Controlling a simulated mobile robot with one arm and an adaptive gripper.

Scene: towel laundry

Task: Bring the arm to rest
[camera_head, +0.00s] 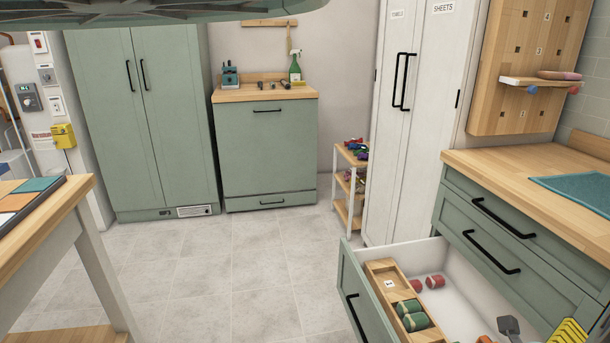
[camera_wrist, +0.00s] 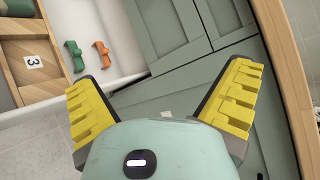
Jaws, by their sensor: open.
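My gripper (camera_wrist: 165,78) is open, with its two yellow ridged fingers spread wide and nothing between them. In the wrist view it faces the green cabinet front (camera_wrist: 165,35), beside the open drawer (camera_wrist: 105,15). In the head view only part of a yellow finger (camera_head: 568,336) shows at the lower right, over or near the open drawer (camera_head: 455,265). The rest of my arm is mostly out of view.
The drawer holds a wooden divider (camera_head: 378,270), green rolls (camera_head: 412,315), red rolls (camera_head: 434,282) and, in the wrist view, green (camera_wrist: 73,55) and orange (camera_wrist: 101,52) clips. A wooden worktop (camera_head: 500,170) bears a teal towel (camera_head: 580,190). The tiled floor (camera_head: 240,270) is clear.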

